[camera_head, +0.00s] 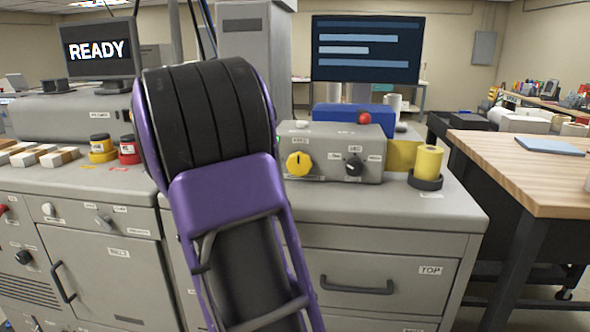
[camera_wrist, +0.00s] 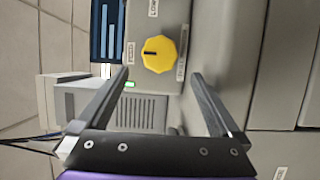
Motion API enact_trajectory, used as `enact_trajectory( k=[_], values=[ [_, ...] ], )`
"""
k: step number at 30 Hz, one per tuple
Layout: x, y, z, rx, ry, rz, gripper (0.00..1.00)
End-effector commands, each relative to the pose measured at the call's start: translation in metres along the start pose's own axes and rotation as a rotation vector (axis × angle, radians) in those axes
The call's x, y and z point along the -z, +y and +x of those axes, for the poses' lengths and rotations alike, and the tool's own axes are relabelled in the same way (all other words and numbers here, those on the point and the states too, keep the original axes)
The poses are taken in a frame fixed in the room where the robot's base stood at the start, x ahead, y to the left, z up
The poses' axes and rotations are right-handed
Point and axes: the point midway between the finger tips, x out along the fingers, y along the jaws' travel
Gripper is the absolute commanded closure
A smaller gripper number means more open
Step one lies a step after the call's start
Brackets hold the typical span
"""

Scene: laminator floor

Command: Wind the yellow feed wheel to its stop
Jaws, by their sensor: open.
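The yellow feed wheel (camera_head: 299,163) is a scalloped knob with a dark pointer mark, on the front of a grey control box (camera_head: 322,136). It also shows in the wrist view (camera_wrist: 158,53), turned sideways there, near the top centre. My gripper (camera_wrist: 161,74) is open and empty, with its two dark fingers spread wide. In the wrist view the wheel appears between and just beyond the fingertips, with no visible contact. In the head view my purple and black arm hides the gripper.
A black knob (camera_head: 354,166) is right of the wheel on the same box. A yellow roll (camera_head: 427,162) stands at the right on the cabinet top. A green light (camera_wrist: 130,85) glows near the left finger. A wood-topped table (camera_head: 520,180) stands to the right.

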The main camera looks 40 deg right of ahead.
Motion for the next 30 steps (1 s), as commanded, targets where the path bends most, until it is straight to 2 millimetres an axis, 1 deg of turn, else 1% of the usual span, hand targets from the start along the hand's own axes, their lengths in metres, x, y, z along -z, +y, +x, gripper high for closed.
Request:
enact_trajectory(
  k=[1,6,9,13,18,27,29,30],
  values=[
    [-0.002,-0.001,0.013,-0.001,-0.004,0.000,0.00],
    [-0.001,-0.001,0.049,0.000,-0.003,0.000,0.00],
    [-0.001,-0.001,0.068,0.000,-0.002,0.000,0.00],
    [0.000,0.000,0.085,-0.001,0.000,0.000,0.00],
    [0.000,0.000,0.097,0.001,0.001,0.000,0.00],
    [0.000,0.000,0.099,0.000,0.002,0.000,0.00],
    [0.000,0.000,0.099,0.000,0.002,0.000,0.11],
    [0.000,0.000,0.099,0.000,0.002,0.001,0.18]
  ],
)
